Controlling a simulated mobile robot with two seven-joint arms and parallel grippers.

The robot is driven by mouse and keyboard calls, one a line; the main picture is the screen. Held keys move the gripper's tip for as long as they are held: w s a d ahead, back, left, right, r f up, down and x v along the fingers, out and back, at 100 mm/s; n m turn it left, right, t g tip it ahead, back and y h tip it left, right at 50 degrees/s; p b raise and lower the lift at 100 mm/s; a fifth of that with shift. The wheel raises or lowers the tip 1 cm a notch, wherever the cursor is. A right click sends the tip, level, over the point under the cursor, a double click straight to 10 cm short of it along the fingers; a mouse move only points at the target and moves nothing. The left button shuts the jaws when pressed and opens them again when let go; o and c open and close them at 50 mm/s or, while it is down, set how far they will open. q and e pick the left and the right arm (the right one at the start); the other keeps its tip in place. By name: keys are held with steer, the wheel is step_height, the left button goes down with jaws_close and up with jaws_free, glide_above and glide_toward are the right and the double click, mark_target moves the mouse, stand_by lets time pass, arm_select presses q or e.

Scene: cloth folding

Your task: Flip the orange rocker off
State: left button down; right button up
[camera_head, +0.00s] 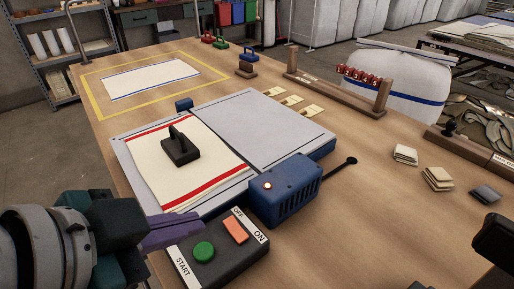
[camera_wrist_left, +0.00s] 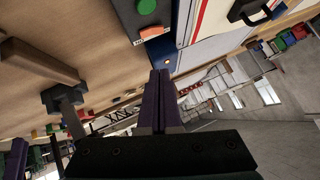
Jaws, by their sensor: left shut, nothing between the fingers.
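The orange rocker (camera_head: 235,229) sits on a dark control box (camera_head: 222,262), between an OFF label on its far side and an ON label on its near right side. I cannot tell which side is pressed down. The rocker also shows in the left wrist view (camera_wrist_left: 155,32). A round green button (camera_head: 204,252) marked START is left of it. My left gripper (camera_head: 198,225) is shut and empty, its purple fingers over the far left part of the box, left of the rocker. Black parts at the right edge seem to be my right gripper (camera_head: 494,240), cut off.
A grey hinged board (camera_head: 265,125) carries a red-striped cloth (camera_head: 185,182) with a black-handled block (camera_head: 180,150).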

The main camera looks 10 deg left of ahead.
arm_select(q)
steer(key=b, duration=0.2)
glide_toward(235, 222)
steer(key=w+d, duration=0.2)
steer(key=w, duration=0.1)
steer(key=shift+d+r, duration=0.15)
steer(key=shift+d, duration=0.05)
steer(key=f, duration=0.1)
steer(key=f+b, duration=0.1)
steer(key=w+f, duration=0.1)
steer(key=shift+w+a+f, duration=0.1)
steer(key=shift+a+f, duration=0.05)
steer(key=shift+a, duration=0.15)
steer(key=shift+w+a+f+b, duration=0.1)
steer(key=shift+a+f+b, duration=0.05)
steer(key=shift+f+b, duration=0.25)
steer(key=shift+f, duration=0.1)
steer(key=shift+w+a+f, duration=0.15)
